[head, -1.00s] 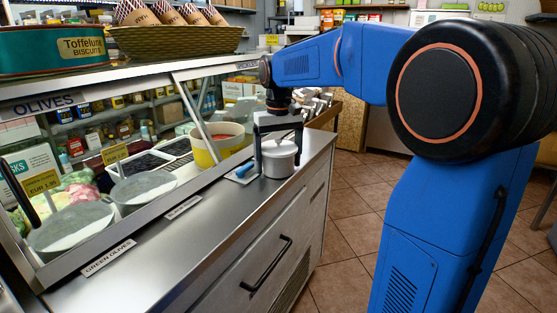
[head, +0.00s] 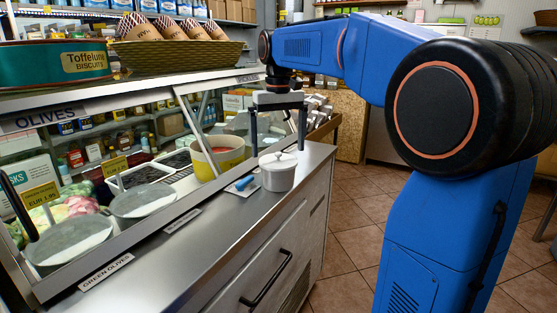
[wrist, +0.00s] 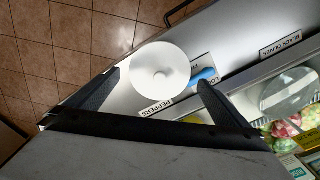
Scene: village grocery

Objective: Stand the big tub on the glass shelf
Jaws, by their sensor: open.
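A white lidded tub (head: 278,172) with a small knob stands upright on the steel counter (head: 215,220). It also shows in the wrist view (wrist: 160,88), between and beyond the fingertips. My gripper (head: 278,151) is open and empty, pointing down, with its fingertips just above the tub's lid and apart from it. A larger yellow tub (head: 224,158) with reddish contents sits inside the display case behind the slanted glass. The case's flat top shelf (head: 150,73) runs above the glass; I cannot tell whether it is glass.
A wicker basket (head: 175,53) of paper cones and a green biscuit tin (head: 55,60) occupy the top shelf. A blue-handled utensil (head: 244,183) lies left of the white tub. Metal bowls (head: 143,200) sit in the case. The front counter is mostly bare.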

